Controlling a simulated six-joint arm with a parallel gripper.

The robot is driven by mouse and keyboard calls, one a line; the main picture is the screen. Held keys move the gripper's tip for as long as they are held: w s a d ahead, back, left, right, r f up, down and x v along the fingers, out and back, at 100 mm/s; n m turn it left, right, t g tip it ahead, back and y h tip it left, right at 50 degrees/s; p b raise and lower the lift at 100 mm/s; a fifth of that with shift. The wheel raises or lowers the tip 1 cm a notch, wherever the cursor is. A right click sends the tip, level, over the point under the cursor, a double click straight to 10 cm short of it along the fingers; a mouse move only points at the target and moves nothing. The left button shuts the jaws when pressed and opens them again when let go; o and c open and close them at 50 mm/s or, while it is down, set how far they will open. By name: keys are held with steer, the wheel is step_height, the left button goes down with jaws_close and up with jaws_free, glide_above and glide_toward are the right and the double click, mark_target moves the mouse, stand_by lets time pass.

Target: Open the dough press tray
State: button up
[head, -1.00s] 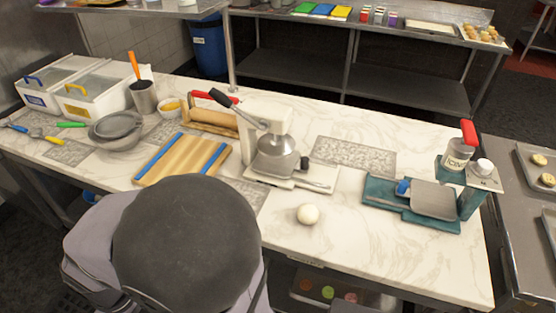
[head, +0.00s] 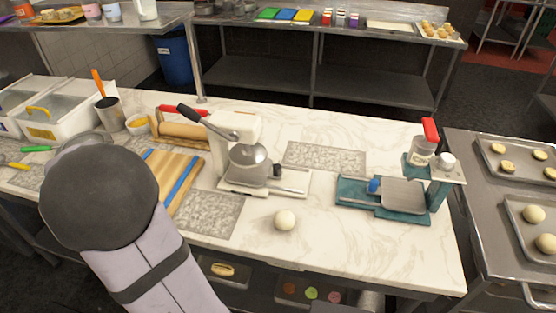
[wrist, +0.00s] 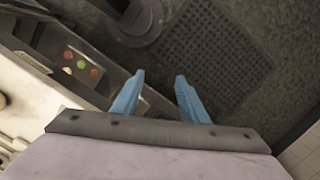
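The dough press (head: 240,130) stands in the middle of the marble counter, a white body with a dark-gripped lever and a round silver head. A flat pale tray or base plate (head: 294,184) with a small dark knob shows at its lower right. I cannot tell from here how far the tray is out. A ball of dough (head: 285,220) lies on the counter in front of the press. My gripper (wrist: 160,75) shows only in the wrist view, its two blue fingers apart with nothing between them, above the floor and away from the press.
A teal machine (head: 432,195) with a metal plate and blue knob stands on the right of the counter. A striped cutting board (head: 185,178) and rolling pin (head: 183,131) are left of the press. Trays of dough (head: 515,158) lie at the far right. Bare marble surrounds the dough ball.

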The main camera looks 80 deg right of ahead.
steer(key=s+d+r+m+y+p, duration=0.1)
steer(key=s+d+r+m+y, duration=0.1)
steer(key=d+m, duration=0.9)
steer(key=m+t+h+p, duration=0.2)
steer(key=m+t+h, duration=0.3)
steer(key=m, duration=1.1)
glide_toward(278, 165)
steer(key=shift+p+x, duration=1.35)
steer(key=shift+x, duration=2.85)
steer(key=shift+c, duration=0.4)
jaws_close()
